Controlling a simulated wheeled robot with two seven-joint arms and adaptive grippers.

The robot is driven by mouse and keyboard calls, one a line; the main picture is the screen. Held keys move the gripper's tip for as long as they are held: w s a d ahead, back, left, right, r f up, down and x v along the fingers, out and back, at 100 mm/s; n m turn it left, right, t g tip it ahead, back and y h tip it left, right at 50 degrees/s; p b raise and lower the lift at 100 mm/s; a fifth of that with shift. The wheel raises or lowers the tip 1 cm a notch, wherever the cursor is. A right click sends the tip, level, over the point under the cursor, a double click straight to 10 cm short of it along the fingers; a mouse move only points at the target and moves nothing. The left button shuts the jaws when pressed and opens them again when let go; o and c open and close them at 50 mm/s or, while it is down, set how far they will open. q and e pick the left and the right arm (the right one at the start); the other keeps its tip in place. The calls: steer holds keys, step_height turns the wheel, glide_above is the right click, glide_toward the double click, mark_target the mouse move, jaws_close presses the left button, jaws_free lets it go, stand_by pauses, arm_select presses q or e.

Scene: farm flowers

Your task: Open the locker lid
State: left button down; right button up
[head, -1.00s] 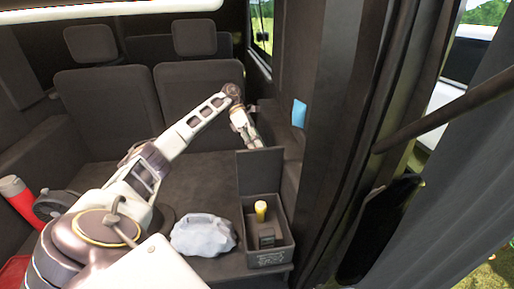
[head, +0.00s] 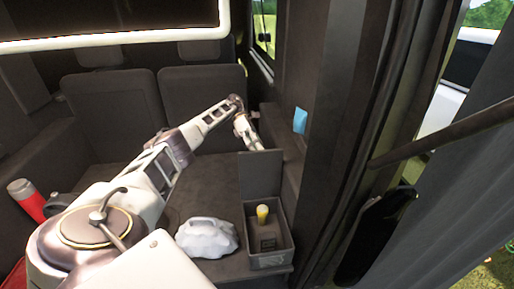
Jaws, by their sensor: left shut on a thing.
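The locker (head: 284,256) is a small dark box at the lower middle of the head view. Its lid (head: 261,174) stands upright at the back, so the box is open. A yellow-topped item (head: 263,214) and a dark block (head: 267,243) sit inside. My left arm reaches in from the left, and my left gripper (head: 252,143) is behind the lid's top edge. The gripper is shut; its fingertips are small and partly hidden by the lid, and it appears to be at the lid. My right gripper is not in view.
A crumpled pale bag (head: 207,238) lies left of the locker. Dark seats (head: 110,100) are behind. The door pillar (head: 345,120) bounds the right side, with a blue item (head: 300,120) on the wall.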

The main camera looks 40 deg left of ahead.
arm_select(q)
steer(key=shift+w+a+f+p, duration=0.1)
steer(key=shift+a+f+p, duration=0.05)
steer(key=shift+f, duration=0.3)
steer(key=shift+a+f+p, duration=0.1)
steer(key=shift+f+p, duration=0.05)
steer(key=shift+f, duration=0.3)
steer(key=c, duration=1.5)
jaws_free()
steer(key=shift+c, duration=0.2)
steer(key=o, duration=0.4)
steer(key=shift+w+f, duration=0.15)
steer(key=shift+w, duration=0.2)
steer(key=shift+a, duration=0.1)
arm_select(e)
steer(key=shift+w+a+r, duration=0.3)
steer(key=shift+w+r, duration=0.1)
arm_select(q)
steer(key=shift+s+a, duration=0.1)
steer(key=shift+s, duration=0.15)
steer(key=shift+a, duration=0.1)
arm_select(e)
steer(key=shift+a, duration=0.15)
